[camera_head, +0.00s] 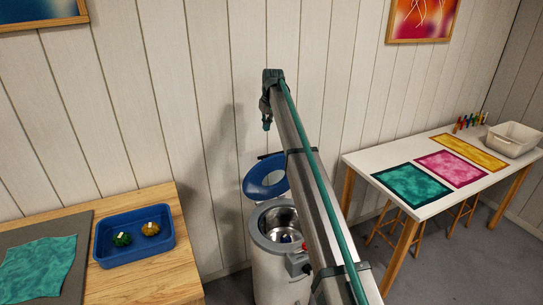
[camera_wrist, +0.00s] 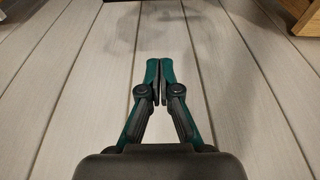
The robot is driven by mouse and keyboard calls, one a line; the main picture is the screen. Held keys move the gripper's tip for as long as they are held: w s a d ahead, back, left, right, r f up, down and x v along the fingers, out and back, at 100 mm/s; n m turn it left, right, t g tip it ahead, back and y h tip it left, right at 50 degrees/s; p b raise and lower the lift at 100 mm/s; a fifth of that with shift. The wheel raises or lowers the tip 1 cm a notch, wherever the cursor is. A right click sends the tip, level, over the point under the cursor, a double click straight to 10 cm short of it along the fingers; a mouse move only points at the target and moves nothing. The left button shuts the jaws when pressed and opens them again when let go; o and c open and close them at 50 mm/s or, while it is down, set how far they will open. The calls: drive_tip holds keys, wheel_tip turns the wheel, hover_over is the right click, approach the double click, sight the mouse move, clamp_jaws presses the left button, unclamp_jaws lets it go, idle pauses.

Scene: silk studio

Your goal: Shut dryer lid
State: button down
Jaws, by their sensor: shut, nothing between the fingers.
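The dryer (camera_head: 275,268) is a pale round drum standing on the floor between the two tables in the head view. Its blue lid (camera_head: 264,178) is open, tilted up at the back of the rim. The metal tub inside shows, with something small, dark and bluish at its bottom. My gripper (camera_head: 267,126) is raised well above the lid, pointing toward the wall side and apart from the lid. In the wrist view my gripper (camera_wrist: 160,62) has its two fingers together and holds nothing. My arm hides the right side of the dryer.
A wooden table (camera_head: 182,262) at left bears a blue tray (camera_head: 103,255) with two small items and a teal cloth (camera_head: 38,268). A white table (camera_head: 365,162) at right holds coloured cloths, small bottles and a white basin (camera_head: 512,140). The panelled wall is close behind the dryer.

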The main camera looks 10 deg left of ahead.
wheel_tip(320, 180, down, 11)
drive_tip(key=d+p, duration=0.1)
drive_tip(key=p, duration=0.3)
drive_tip(key=shift+d+r+p, duration=0.2)
drive_tip(key=shift+p, duration=0.1)
drive_tip(key=shift+s, duration=0.1)
